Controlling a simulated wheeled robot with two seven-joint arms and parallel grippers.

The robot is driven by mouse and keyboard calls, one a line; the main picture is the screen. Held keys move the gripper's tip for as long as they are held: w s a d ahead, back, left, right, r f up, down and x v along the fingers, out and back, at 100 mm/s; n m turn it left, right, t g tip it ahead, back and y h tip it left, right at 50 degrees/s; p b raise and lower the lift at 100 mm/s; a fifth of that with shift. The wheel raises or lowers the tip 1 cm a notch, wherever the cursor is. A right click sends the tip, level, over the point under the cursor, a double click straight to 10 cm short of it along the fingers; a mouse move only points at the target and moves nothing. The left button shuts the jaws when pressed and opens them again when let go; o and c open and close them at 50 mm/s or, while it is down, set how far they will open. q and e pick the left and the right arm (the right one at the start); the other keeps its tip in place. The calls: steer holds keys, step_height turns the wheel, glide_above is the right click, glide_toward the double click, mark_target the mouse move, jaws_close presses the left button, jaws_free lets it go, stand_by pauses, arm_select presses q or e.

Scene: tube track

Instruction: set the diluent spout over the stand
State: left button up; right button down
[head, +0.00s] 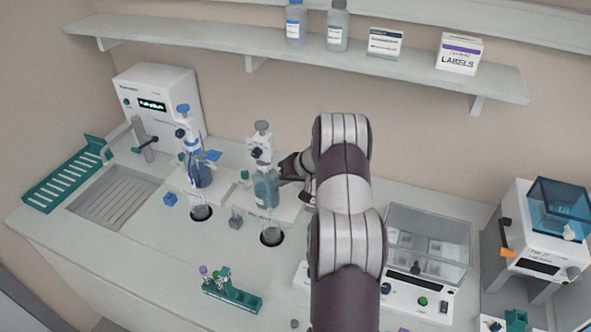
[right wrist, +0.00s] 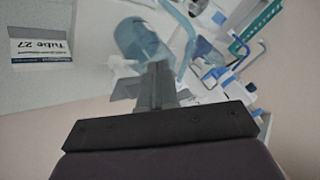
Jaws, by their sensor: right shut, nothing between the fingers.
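Two bottle-top dispensers stand on the bench in the head view. One has blue fittings (head: 198,170); the other has a grey cap and a bottle of pale blue liquid (head: 266,190). I cannot read which holds the diluent. My right gripper (head: 288,167) is shut and empty, close to the right side of the grey-capped dispenser. In the right wrist view its closed fingers (right wrist: 155,85) point towards a blue-grey bottle (right wrist: 137,40); contact is unclear. My left gripper is out of view.
A small green tube rack (head: 235,292) stands at the front. A white instrument (head: 155,95) and a green slotted rack (head: 68,175) are at left. A clear-lidded device (head: 425,245) is right of my arm. A wall shelf (head: 300,60) runs above.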

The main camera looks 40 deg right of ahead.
steer(key=shift+w+a+r, duration=0.15)
steer(key=shift+w+a, duration=0.1)
steer(key=shift+a, duration=0.3)
